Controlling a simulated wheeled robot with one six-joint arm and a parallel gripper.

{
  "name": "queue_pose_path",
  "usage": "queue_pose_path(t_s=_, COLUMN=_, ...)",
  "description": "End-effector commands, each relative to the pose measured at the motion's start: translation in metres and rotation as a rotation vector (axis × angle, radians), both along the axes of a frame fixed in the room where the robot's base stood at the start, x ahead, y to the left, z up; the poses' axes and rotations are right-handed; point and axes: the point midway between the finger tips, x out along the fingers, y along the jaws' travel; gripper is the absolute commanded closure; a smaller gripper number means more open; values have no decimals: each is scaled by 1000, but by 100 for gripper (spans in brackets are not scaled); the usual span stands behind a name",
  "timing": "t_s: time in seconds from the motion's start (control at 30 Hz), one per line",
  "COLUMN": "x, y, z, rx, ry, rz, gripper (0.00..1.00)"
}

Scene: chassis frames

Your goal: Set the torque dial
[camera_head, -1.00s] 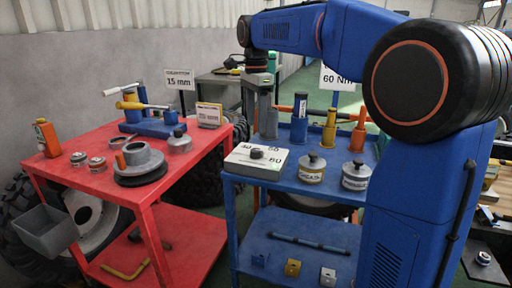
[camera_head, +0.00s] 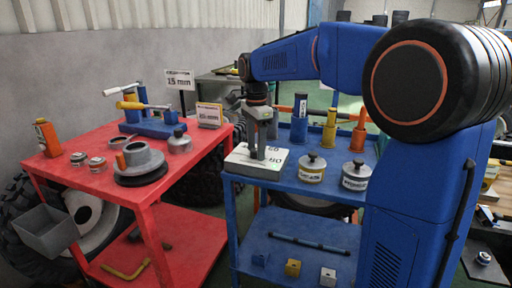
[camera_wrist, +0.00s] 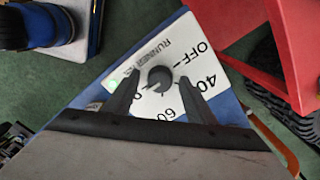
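The torque dial is a dark round knob (camera_wrist: 159,79) on a white plate (camera_wrist: 204,28) marked OFF, 40, 60 and a partly covered number. A pale line shows on the knob's lower side, towards the 60 side. In the head view, the white dial box (camera_head: 240,161) sits at the near left corner of the blue cart, and my gripper hides the knob. My gripper (camera_wrist: 160,77) is open, pointing down, one finger on each side of the knob, with visible gaps. In the head view my gripper (camera_head: 258,156) is low over the box.
The blue cart (camera_head: 283,180) also holds two labelled weights (camera_head: 312,168) (camera_head: 356,175) and blue, yellow and orange cylinders behind. A red cart (camera_head: 90,168) stands to the left, with a 15 mm sign (camera_head: 179,80) behind it. A narrow gap separates the carts.

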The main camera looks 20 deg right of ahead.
Motion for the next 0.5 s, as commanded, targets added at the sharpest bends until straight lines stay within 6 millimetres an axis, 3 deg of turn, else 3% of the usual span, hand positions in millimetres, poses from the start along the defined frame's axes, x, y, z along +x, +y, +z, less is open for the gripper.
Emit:
queue_pose_path(t_s=0.03, x=0, y=0, z=0, rx=0, ry=0, rz=0, gripper=59)
queue_pose_path(t_s=0.17, x=0, y=0, z=0, rx=0, ry=0, rz=0, gripper=90)
queue_pose_path(t_s=0.5, x=0, y=0, z=0, rx=0, ry=-1, rz=32, gripper=91)
